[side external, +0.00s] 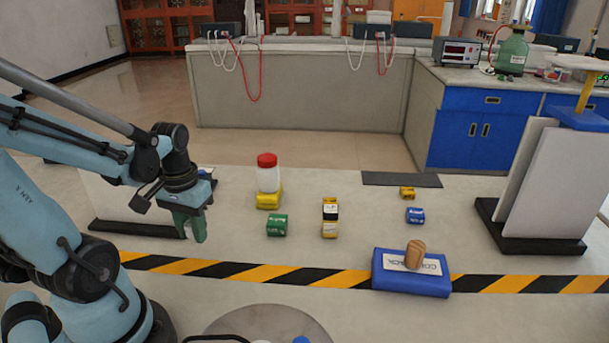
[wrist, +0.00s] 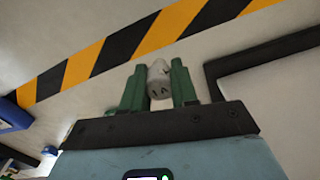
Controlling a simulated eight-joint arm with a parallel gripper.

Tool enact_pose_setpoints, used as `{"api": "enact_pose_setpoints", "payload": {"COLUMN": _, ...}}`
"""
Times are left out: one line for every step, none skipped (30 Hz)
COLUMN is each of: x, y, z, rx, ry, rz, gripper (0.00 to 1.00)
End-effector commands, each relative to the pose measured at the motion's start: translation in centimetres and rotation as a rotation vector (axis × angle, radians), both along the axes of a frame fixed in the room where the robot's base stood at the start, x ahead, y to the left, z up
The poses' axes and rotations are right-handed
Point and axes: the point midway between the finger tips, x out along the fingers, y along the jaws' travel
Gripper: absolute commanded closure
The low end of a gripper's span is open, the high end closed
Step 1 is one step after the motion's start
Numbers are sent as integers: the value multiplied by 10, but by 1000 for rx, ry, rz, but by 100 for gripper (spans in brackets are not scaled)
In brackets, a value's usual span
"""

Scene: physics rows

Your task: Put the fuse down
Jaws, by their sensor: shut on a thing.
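The fuse (wrist: 159,84) is a small pale grey cylinder marked "1A", seen in the wrist view. My gripper (wrist: 157,72) has green fingers, shut on the fuse from both sides. In the side view my gripper (side external: 194,232) points down at the left of the table, and its fingers hide the fuse there. The wrist view shows the pale table surface and the striped band beyond the fingers. I cannot tell how far the fuse is from the table.
A red-lidded jar (side external: 268,178) stands on a yellow block (side external: 269,201). Right of my gripper are a green block (side external: 277,225) and a yellow-black block (side external: 330,218). A blue box (side external: 411,282) carries a wooden cylinder (side external: 414,254). A panel stand (side external: 530,238) is at right.

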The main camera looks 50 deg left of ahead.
Motion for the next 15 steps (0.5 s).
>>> {"api": "enact_pose_setpoints", "payload": {"x": 0, "y": 5, "z": -2, "rx": 0, "ry": 0, "rz": 3, "gripper": 100}}
{"api": "enact_pose_setpoints", "payload": {"x": -1, "y": 6, "z": -4, "rx": 0, "ry": 0, "rz": 3, "gripper": 100}}
{"api": "enact_pose_setpoints", "payload": {"x": -1, "y": 8, "z": -5, "rx": 0, "ry": 0, "rz": 2, "gripper": 100}}
{"api": "enact_pose_setpoints", "payload": {"x": -1, "y": 9, "z": -5, "rx": 0, "ry": 0, "rz": 1, "gripper": 100}}
{"api": "enact_pose_setpoints", "payload": {"x": -1, "y": 10, "z": -6, "rx": 0, "ry": 0, "rz": 0, "gripper": 100}}
{"api": "enact_pose_setpoints", "payload": {"x": -1, "y": 10, "z": -7, "rx": 0, "ry": 0, "rz": -1, "gripper": 100}}
{"api": "enact_pose_setpoints", "payload": {"x": -1, "y": 10, "z": -7, "rx": 0, "ry": 0, "rz": -1, "gripper": 100}}
{"api": "enact_pose_setpoints", "payload": {"x": -1, "y": 10, "z": -8, "rx": 0, "ry": 0, "rz": -1, "gripper": 100}}
{"api": "enact_pose_setpoints", "payload": {"x": -1, "y": 10, "z": -10, "rx": 0, "ry": 0, "rz": -1, "gripper": 100}}
{"api": "enact_pose_setpoints", "payload": {"x": -1, "y": 11, "z": -12, "rx": 0, "ry": 0, "rz": -1, "gripper": 100}}
{"api": "enact_pose_setpoints", "payload": {"x": -1, "y": 11, "z": -15, "rx": 0, "ry": 0, "rz": -1, "gripper": 100}}
{"api": "enact_pose_setpoints", "payload": {"x": -1, "y": 11, "z": -19, "rx": 0, "ry": 0, "rz": -1, "gripper": 100}}
{"api": "enact_pose_setpoints", "payload": {"x": -1, "y": 10, "z": -21, "rx": 0, "ry": 0, "rz": -1, "gripper": 100}}
{"api": "enact_pose_setpoints", "payload": {"x": -1, "y": 11, "z": -24, "rx": 0, "ry": 0, "rz": -1, "gripper": 100}}
{"api": "enact_pose_setpoints", "payload": {"x": -1, "y": 10, "z": -28, "rx": 0, "ry": 0, "rz": -1, "gripper": 100}}
